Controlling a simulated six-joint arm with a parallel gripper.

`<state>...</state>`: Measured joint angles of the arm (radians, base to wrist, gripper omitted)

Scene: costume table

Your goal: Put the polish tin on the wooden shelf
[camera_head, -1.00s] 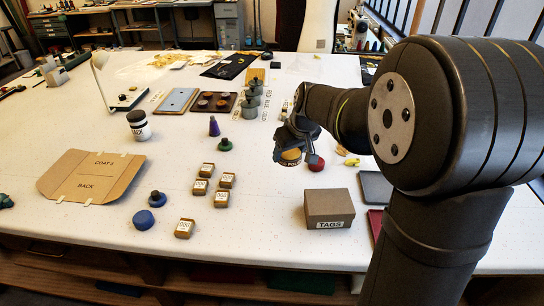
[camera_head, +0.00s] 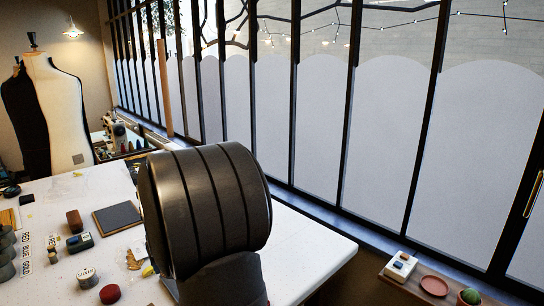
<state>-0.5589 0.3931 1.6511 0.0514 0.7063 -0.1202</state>
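A brown wooden shelf (camera_head: 408,287) stands at the lower right, below the window and apart from the table. It holds a white dish (camera_head: 401,266) with small items, a round reddish saucer (camera_head: 434,285) and a green plant (camera_head: 471,296). A small round grey-topped container with a label (camera_head: 88,278) stands on the table at the lower left; I cannot tell whether it is the polish tin. My gripper is outside the current view, and whether it holds anything is hidden.
The white table (camera_head: 316,252) ends right of my dark arm link, with a gap before the shelf. A barred window runs behind.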

